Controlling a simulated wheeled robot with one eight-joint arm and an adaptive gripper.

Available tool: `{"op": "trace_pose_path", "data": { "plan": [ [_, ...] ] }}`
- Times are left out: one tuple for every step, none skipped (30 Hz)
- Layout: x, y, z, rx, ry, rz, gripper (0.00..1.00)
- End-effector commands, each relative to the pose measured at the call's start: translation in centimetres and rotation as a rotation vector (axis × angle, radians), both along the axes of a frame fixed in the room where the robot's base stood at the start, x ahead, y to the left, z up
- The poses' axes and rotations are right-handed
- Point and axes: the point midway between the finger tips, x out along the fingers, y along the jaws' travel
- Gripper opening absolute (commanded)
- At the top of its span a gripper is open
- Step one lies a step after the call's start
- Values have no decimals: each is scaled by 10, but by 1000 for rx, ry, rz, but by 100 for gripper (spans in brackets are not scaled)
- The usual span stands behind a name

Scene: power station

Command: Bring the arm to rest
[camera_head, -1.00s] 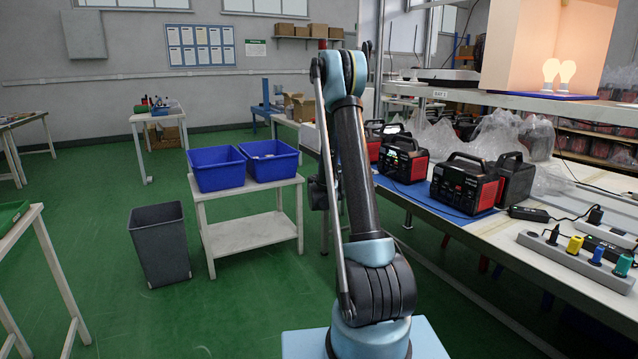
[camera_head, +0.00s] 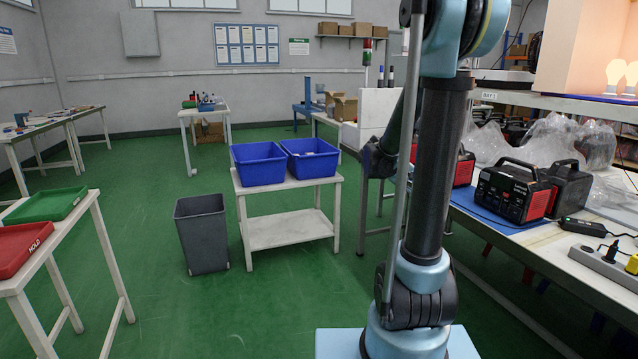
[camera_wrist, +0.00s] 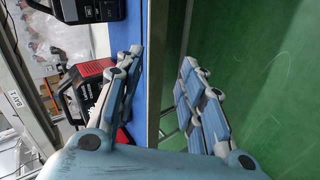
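My arm rises in the right half of the head view, from its pale blue base up past the top edge. My gripper (camera_wrist: 162,58) shows in the wrist view with its two jointed blue-grey fingers spread apart and nothing between them. Behind the gap are the edge of the blue-topped workbench and the green floor. In the head view the fingers cannot be made out behind the arm.
The workbench (camera_head: 520,232) carries red-and-black power units (camera_head: 515,190) close to my arm's right. A white stand with blue bins (camera_head: 258,164), a grey waste bin (camera_head: 202,232) and a side table with red (camera_head: 22,246) and green trays (camera_head: 45,205) stand left. Green floor between is clear.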

Motion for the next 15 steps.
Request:
{"op": "trace_pose_path", "data": {
  "plan": [
    [-13, 3, 0, 30, 3, -3, 36],
    [-20, 5, -1, 50, 4, -4, 36],
    [-29, 8, -2, 75, 6, -6, 36],
    [-35, 11, -2, 93, 8, -8, 36],
    [-42, 13, -3, 113, 10, -9, 36],
    [-51, 17, -5, 138, 12, -11, 36],
    [-57, 19, -5, 157, 14, -13, 36],
    [-64, 22, -7, 176, 15, -14, 36],
    [-73, 26, -8, 201, 18, -16, 36],
    [-80, 28, -10, 220, 19, -17, 36],
    [-86, 31, -11, 239, 21, -19, 36],
    [-95, 35, -13, 264, 23, -20, 36],
    [-102, 38, -15, 282, 24, -22, 36],
    [-108, 42, -16, 302, 26, -23, 36],
    [-117, 46, -19, 328, 28, -26, 36]
  ]
}}
